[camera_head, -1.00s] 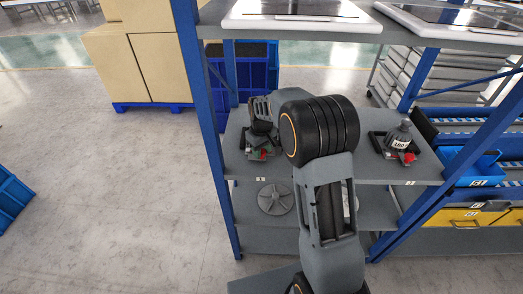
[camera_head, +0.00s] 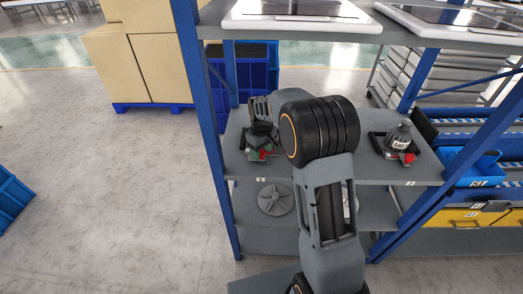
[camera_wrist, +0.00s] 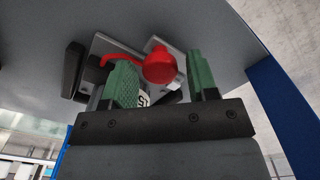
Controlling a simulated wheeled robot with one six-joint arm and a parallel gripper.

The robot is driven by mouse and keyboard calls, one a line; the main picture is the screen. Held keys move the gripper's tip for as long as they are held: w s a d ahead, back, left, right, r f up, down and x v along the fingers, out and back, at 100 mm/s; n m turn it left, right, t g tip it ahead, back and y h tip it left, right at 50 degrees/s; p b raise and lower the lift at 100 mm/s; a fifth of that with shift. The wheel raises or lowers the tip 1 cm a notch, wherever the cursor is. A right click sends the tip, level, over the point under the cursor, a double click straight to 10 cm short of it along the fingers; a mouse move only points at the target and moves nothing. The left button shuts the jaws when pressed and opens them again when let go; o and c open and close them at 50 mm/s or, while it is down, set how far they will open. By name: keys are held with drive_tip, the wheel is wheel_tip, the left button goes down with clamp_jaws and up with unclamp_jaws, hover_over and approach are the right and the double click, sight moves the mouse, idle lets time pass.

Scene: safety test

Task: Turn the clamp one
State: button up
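The left clamp (camera_head: 262,154) is a small grey fixture with a red handle on the middle shelf, partly hidden by my arm in the head view. In the wrist view its metal plate (camera_wrist: 116,48), curved red part and round red knob (camera_wrist: 160,66) show. My gripper (camera_wrist: 162,62) has two green fingers standing apart. The red knob appears in the gap between the fingertips; I cannot tell whether either finger touches it. A white label is partly hidden behind the left finger.
A second clamp fixture (camera_head: 402,155) with a dark conical part and red handle stands right on the same grey shelf (camera_head: 375,174). Blue posts (camera_head: 208,120) flank the shelf. White-edged panels (camera_head: 300,24) lie above. A grey round part (camera_head: 275,199) lies on the shelf below.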

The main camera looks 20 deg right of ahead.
sight(261, 151)
drive_tip(key=shift+o, duration=0.4)
drive_tip(key=shift+r, duration=0.35)
wheel_tip(261, 151, up, 13)
idle(0.4)
